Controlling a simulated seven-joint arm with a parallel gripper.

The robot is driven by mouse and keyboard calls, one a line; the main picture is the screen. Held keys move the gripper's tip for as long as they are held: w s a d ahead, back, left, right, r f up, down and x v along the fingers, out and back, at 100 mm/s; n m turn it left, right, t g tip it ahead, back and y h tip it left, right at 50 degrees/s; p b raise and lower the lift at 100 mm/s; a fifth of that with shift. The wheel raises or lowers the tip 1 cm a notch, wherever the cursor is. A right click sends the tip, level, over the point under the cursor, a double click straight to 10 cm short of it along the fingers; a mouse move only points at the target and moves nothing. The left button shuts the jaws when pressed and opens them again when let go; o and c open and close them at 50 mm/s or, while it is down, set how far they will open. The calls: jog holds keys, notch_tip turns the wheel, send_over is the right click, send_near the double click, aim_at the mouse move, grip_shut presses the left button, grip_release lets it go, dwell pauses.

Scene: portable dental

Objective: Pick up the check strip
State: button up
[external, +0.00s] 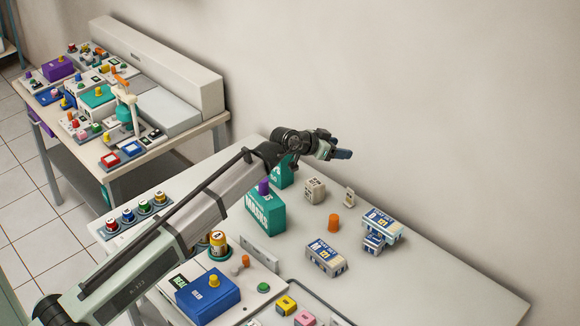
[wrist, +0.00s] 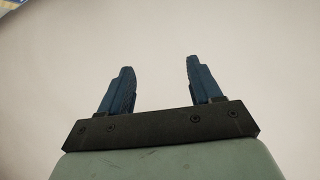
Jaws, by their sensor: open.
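My gripper (external: 343,154) is up in the air over the back of the near table in the external view, pointing right toward the wall. In the wrist view my gripper (wrist: 160,65) has its two blue fingers spread wide, with nothing between them and only pale wall beyond. I cannot say for sure which thing is the check strip. A small whitish upright piece with a dark mark (external: 349,197) stands on the table below and slightly right of my gripper, apart from it. A flat grey strip-like piece (external: 259,253) stands near the teal masks box.
A teal masks box (external: 265,213), a beige box (external: 315,190), an orange cup (external: 333,223) and blue-white boxes (external: 326,257) stand on the near table (external: 440,270). Its right end is clear. A blue box (external: 208,296) is in front. A cluttered second table (external: 165,150) stands left.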

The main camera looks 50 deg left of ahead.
send_near(349, 193)
jog(key=w, duration=0.3)
jog(key=shift+d+f, duration=0.25)
jog(key=shift+d, duration=0.05)
jog(key=shift+s+f+x, duration=0.1)
jog(key=shift+f+x, duration=0.05)
jog(key=shift+x, duration=1.1)
jog(key=shift+s+f+x, duration=0.1)
jog(key=shift+f+x, duration=0.05)
jog(key=shift+x, duration=1.15)
jog(key=shift+s+f+x, duration=0.1)
jog(key=shift+f+x, duration=0.05)
jog(key=shift+x, duration=1.1)
jog(key=c, duration=1)
